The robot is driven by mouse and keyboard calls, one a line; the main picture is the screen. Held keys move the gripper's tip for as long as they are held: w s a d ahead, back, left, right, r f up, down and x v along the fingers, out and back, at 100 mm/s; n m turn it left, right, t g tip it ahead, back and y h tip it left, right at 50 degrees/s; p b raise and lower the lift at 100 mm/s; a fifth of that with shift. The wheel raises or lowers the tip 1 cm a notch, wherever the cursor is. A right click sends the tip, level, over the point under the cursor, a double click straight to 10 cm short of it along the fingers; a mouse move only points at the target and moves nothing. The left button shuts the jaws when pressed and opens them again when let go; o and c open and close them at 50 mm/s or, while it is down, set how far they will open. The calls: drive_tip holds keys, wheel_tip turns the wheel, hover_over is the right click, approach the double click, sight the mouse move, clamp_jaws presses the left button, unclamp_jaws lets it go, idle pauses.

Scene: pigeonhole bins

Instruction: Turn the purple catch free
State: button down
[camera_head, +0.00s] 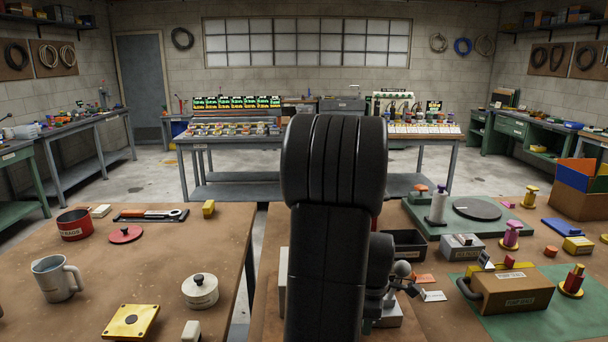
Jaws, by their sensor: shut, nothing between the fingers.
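My black arm stands upright in the middle of the view and hides part of the bench behind it. My gripper (408,289) shows only in part, small and dark, just right of the arm and low over the right bench. It looks shut, with nothing seen in it. A grey block (389,316) is just below it, partly covered by the arm. I cannot make out a purple catch for certain; it may be hidden behind the arm or too small to tell. A magenta spool-like piece (511,235) on a yellow base stands farther right.
A brown box (515,292) with a dark handle sits on a green mat at right. A black tray (405,246) and a grey box (462,247) stand behind my gripper. A gap separates the left bench (170,280), with pots and a mug, from the right bench.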

drive_tip(key=shift+w+a, duration=0.25)
drive_tip(key=shift+w, duration=0.2)
drive_tip(key=shift+s+d, duration=0.1)
drive_tip(key=shift+s, duration=0.05)
drive_tip(key=shift+s+d+r, duration=0.1)
drive_tip(key=shift+s+d, duration=0.1)
wheel_tip(320, 180, up, 6)
drive_tip(key=p, duration=0.5)
wheel_tip(320, 180, up, 14)
idle(0.6)
